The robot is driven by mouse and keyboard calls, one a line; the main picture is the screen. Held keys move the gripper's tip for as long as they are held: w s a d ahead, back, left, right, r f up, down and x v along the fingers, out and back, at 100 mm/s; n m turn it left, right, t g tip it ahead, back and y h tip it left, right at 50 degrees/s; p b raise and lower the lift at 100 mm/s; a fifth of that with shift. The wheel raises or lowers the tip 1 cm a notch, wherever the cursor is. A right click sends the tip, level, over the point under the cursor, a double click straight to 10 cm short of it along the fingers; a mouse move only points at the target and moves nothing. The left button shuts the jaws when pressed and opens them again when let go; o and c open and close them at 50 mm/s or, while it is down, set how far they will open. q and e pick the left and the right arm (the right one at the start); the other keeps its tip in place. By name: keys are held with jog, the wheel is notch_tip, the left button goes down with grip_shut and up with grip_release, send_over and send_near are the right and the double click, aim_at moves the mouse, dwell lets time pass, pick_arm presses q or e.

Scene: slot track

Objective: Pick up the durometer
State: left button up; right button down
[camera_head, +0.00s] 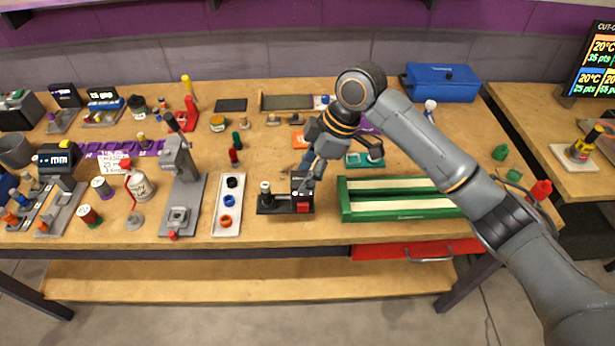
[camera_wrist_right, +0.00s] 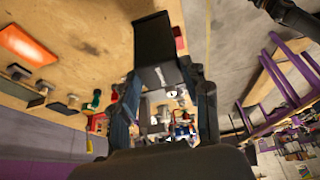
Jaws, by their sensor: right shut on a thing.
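My right gripper (camera_head: 304,180) points down at the front middle of the bench, shut on a small black block that appears to be the durometer (camera_head: 299,184). In the right wrist view the black block (camera_wrist_right: 154,42) sits between the fingertips of the gripper (camera_wrist_right: 160,80). In the head view the block is at the right end of a low black stand (camera_head: 279,210), beside a red part (camera_head: 303,207). I cannot tell whether it touches the stand. The gripper hides part of the block. My left gripper is not in view.
A white tray with coloured rings (camera_head: 227,226) lies left of the stand. A green-framed tray (camera_head: 400,216) lies close on the right. A grey press (camera_head: 180,190) stands further left. An orange pad (camera_head: 300,141) and a teal holder (camera_head: 358,160) lie behind. The bench front edge is near.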

jog(key=s+r+b, duration=0.1)
jog(key=s+r, duration=0.5)
jog(key=s, duration=0.5)
jog(key=shift+a+r+b, duration=0.25)
jog(key=shift+r+b, duration=0.05)
jog(key=shift+b, duration=0.05)
jog(key=shift+f, duration=0.1)
jog(key=w+f+b, duration=0.3)
jog(key=w+f, duration=0.9)
jog(key=w, duration=0.2)
jog(key=shift+d+f, duration=0.2)
jog(key=shift+d, duration=0.05)
dwell(2.8)
jog(key=shift+s+f, duration=0.1)
jog(key=shift+f, duration=0.15)
dwell(1.8)
